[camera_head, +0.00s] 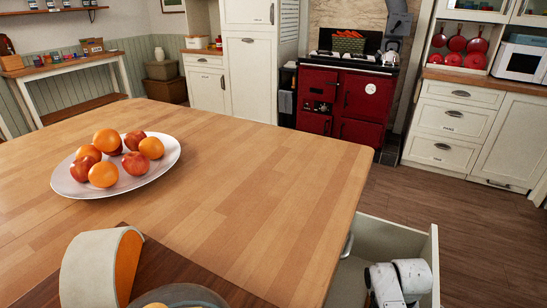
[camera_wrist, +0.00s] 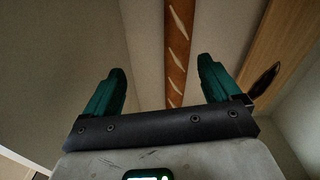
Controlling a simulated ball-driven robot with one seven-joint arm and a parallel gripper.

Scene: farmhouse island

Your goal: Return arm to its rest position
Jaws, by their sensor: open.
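My gripper (camera_wrist: 161,66) shows in the wrist view with its two teal fingers spread apart and nothing held between them. A long brown strip-like object with pale slanted marks (camera_wrist: 178,40) lies beyond the fingers, in line with the gap; I cannot tell what it is. In the head view my white and black arm reaches down into an open cream drawer (camera_head: 391,231) at the lower right. The gripper itself is hidden there.
A wooden island top (camera_head: 240,160) fills the middle, mostly clear. It carries a white plate (camera_head: 135,183) of fruit and a cream, orange-lined curved object (camera_head: 88,270). Beside the brown strip is a light wooden piece (camera_wrist: 275,40) with a dark pointed shape. A red stove (camera_head: 345,100) stands behind.

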